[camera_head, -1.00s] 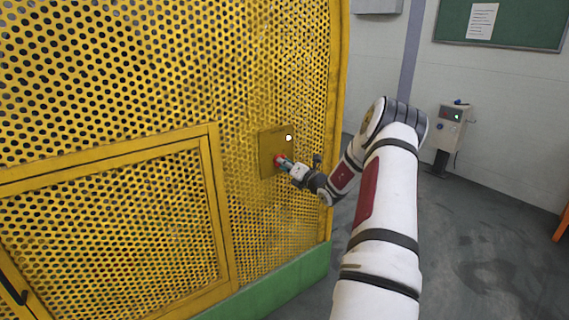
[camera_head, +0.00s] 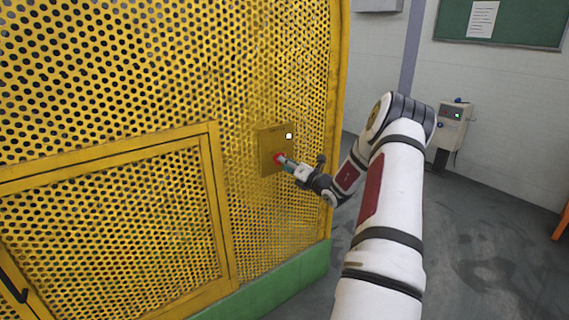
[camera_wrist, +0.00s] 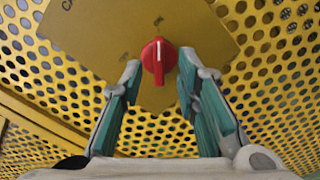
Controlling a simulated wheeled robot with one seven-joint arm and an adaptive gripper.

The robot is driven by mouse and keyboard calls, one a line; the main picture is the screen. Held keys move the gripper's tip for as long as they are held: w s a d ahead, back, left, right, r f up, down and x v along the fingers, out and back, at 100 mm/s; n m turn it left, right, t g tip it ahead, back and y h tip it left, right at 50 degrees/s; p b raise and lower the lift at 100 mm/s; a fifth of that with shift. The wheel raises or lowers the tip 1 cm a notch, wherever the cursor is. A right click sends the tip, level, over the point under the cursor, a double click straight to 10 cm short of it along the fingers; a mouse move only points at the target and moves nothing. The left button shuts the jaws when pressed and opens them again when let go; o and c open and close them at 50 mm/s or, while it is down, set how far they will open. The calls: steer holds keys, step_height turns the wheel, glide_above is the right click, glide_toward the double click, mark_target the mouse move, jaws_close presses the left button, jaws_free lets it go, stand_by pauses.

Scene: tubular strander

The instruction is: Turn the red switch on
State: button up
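The red switch (camera_wrist: 158,58) is a round knob with a raised grip and a white line, on a yellow plate (camera_wrist: 100,28). In the wrist view its line looks upright, and small marks too blurred to read are on the plate. My gripper (camera_wrist: 160,80) is open, with one teal-lined finger on each side below the knob and a gap between each finger and it. In the head view the red switch (camera_head: 279,158) shows at the tip of my gripper (camera_head: 285,162), low on the plate (camera_head: 268,142). A white spot (camera_head: 289,136) is above it.
The plate sits on a yellow perforated guard (camera_head: 200,60) with a framed panel (camera_head: 120,220) at left and a green base (camera_head: 290,280). Open floor (camera_head: 490,240) lies to the right.

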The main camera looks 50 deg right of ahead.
steer(key=v, duration=1)
